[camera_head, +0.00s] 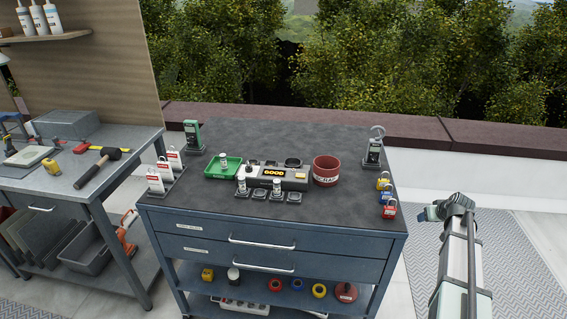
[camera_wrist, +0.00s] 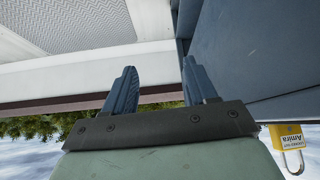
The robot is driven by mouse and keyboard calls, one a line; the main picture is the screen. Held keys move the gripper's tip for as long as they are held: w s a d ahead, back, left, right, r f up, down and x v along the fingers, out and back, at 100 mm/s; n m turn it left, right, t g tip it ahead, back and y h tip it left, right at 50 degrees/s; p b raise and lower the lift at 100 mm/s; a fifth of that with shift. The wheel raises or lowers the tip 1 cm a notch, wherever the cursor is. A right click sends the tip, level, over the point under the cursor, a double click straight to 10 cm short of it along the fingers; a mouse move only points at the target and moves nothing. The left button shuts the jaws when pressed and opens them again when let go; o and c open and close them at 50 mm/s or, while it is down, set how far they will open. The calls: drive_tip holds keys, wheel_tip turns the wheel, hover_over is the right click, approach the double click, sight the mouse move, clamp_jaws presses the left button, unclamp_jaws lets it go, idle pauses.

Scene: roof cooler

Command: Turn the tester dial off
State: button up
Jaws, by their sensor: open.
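The tester (camera_head: 290,180) is a grey box at the middle of the dark table top, with a lit display reading "GOOD" in yellow. Dark round parts show on its top, but they are too small to tell which one is the dial or how it is set. My gripper (camera_head: 428,213) is beyond the table's right edge, well apart from the tester. In the wrist view my gripper (camera_wrist: 159,66) has its two blue fingers spread with nothing between them. The tester is not in the wrist view.
A red-brown bin (camera_head: 326,172) stands right of the tester, a green tray (camera_head: 222,168) left. Small round pieces stand in front. Coloured padlocks (camera_head: 389,209) line the right edge; a yellow one (camera_wrist: 285,135) shows in the wrist view.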

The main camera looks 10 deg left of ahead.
drive_tip(key=w+a+r+n+t, duration=0.2)
drive_tip(key=w+a+r, duration=0.3)
drive_tip(key=w+r, duration=0.5)
drive_tip(key=w+a+r, duration=0.4)
drive_tip(key=a+r, duration=0.3)
drive_tip(key=a, duration=0.5)
wheel_tip(320, 180, up, 10)
drive_tip(key=g, duration=0.9)
hover_over(248, 164)
drive_tip(key=shift+n+h, duration=0.3)
drive_tip(key=shift+n, duration=0.1)
wheel_tip(248, 164, down, 14)
drive_tip(key=shift+d+r, duration=0.1)
drive_tip(key=shift+r, duration=0.15)
drive_tip(key=shift+c, duration=0.2)
